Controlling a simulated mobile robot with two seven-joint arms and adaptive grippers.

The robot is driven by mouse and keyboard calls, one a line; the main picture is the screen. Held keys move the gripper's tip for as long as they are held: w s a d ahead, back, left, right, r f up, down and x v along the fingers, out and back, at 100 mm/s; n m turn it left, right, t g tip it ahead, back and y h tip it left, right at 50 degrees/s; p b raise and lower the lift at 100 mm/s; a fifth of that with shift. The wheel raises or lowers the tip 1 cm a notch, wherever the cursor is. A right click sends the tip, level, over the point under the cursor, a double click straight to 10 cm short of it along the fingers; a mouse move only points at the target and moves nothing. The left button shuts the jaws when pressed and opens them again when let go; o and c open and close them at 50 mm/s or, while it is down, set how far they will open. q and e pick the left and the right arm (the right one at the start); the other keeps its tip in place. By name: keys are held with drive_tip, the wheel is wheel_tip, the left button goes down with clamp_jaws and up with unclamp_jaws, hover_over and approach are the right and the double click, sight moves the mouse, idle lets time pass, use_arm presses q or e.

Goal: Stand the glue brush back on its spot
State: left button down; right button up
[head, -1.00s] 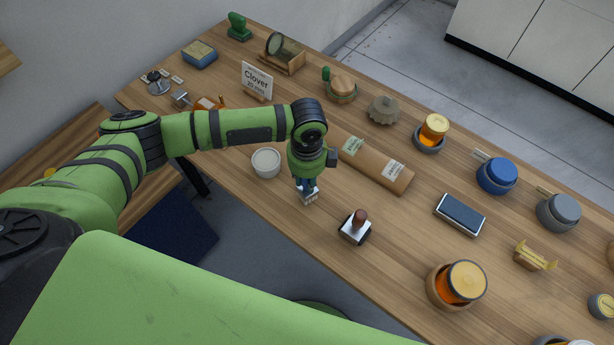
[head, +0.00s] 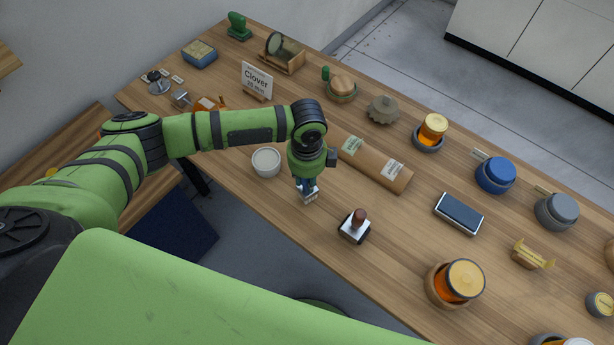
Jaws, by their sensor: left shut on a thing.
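My left gripper (head: 307,187) points down over the near edge of the wooden table, left of the stamp-like block. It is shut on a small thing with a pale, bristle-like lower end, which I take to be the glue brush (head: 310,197). The gripper hides most of it. Its pale end is at or just above the table top; I cannot tell if it touches. No marked spot for the brush can be made out. My right gripper is not in view.
A small white cup (head: 266,162) stands left of the gripper, and a stamp-like block with a brown knob (head: 355,226) to its right. A brown paper roll (head: 375,165) lies behind. A honey jar in a wooden bowl (head: 433,285) stands right. Bare table lies between.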

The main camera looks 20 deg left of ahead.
use_arm(q)
drive_tip(key=shift+f+b, duration=0.45)
drive_tip(key=shift+f, duration=0.5)
drive_tip(key=c, duration=0.9)
unclamp_jaws()
drive_tip(key=shift+c, duration=0.2)
drive_tip(key=shift+r, duration=0.1)
wheel_tip(320, 180, up, 6)
drive_tip(key=p, duration=0.6)
drive_tip(key=shift+f, duration=0.25)
drive_tip(key=shift+r, duration=1.15)
